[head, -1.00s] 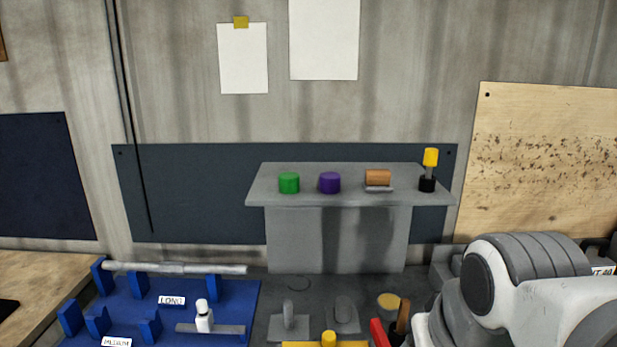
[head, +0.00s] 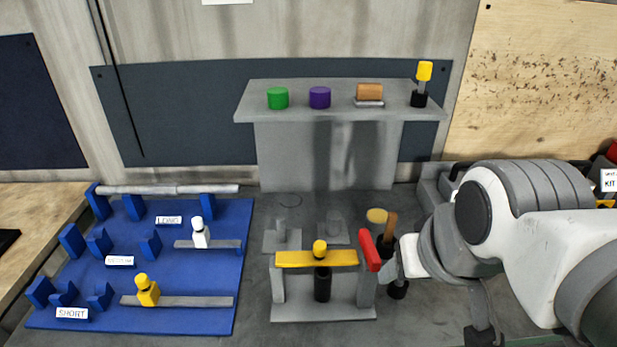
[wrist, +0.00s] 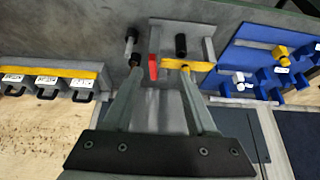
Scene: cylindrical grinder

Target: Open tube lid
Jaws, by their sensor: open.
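No part is clearly marked as a tube lid. A black cylinder (head: 322,285) stands upright in a grey stand (head: 320,312), beneath a yellow bar (head: 288,259) with a yellow knob (head: 320,249) on top. A red handle (head: 369,251) is at the bar's right end. In the head view the fingers are not clear.
A grey shelf (head: 246,103) behind holds a green cylinder (head: 278,98), a purple cylinder (head: 319,97), a brown roll (head: 369,92) and a yellow-topped tool (head: 424,72). A blue board (head: 185,275) with holders lies left. Brown-handled and black tools stand close right of the stand.

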